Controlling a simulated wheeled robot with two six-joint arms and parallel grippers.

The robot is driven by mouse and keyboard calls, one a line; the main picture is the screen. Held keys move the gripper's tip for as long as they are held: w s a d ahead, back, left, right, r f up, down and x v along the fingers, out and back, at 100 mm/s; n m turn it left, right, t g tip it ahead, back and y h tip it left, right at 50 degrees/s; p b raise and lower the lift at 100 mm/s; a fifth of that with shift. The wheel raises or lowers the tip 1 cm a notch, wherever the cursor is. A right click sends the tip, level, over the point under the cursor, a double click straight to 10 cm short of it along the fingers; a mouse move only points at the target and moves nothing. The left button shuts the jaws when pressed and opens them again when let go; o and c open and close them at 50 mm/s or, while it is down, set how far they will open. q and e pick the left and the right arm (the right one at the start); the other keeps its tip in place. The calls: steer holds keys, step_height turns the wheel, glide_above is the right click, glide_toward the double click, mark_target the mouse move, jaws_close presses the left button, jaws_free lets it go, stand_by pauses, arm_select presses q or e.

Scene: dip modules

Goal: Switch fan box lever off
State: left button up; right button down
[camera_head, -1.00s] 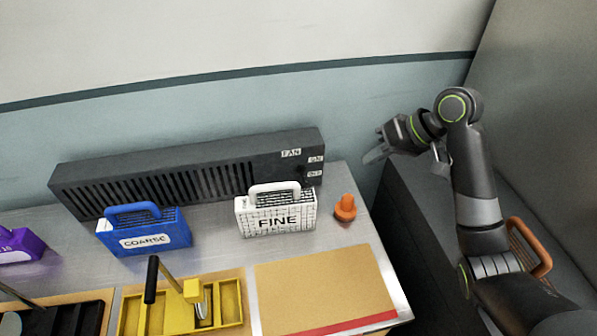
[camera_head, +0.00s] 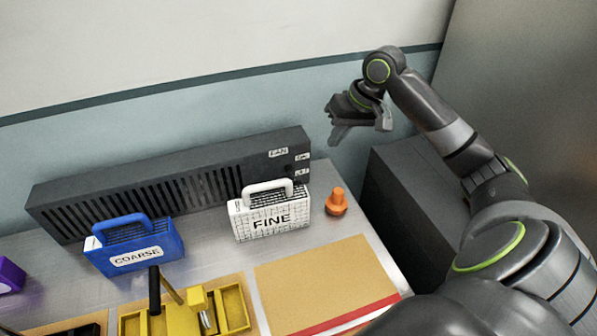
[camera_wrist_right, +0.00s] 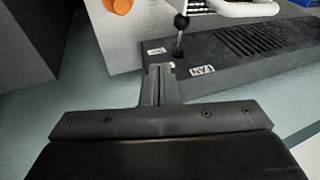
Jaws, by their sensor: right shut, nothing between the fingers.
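The fan box (camera_head: 128,172) is a long dark grey box with slots, against the back wall. Its right end carries a FAN label (camera_head: 279,152) and two small labels. In the right wrist view its lever (camera_wrist_right: 181,22) has a black ball knob on a thin metal stem; the stem rises toward the top of that picture. Which setting it is at I cannot tell. My right gripper (camera_head: 338,134) is shut and empty, above and right of the box's end. In the wrist view its fingertips (camera_wrist_right: 160,72) appear just below the lever base, apart from the knob.
The white FINE filter (camera_head: 270,215) stands before the box's right end, with an orange knob-shaped piece (camera_head: 336,203) beside it. The blue COARSE filter (camera_head: 136,250) stands farther left. A yellow tray (camera_head: 236,308) and tan board (camera_head: 322,283) lie in front.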

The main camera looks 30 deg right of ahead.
steer(key=p, duration=0.1)
glide_toward(294, 180)
steer(key=d+f, duration=0.3)
steer(key=shift+a+f+p, duration=0.6)
steer(key=shift+a+f, duration=0.5)
steer(key=shift+a, duration=0.3)
steer(key=shift+d, duration=0.1)
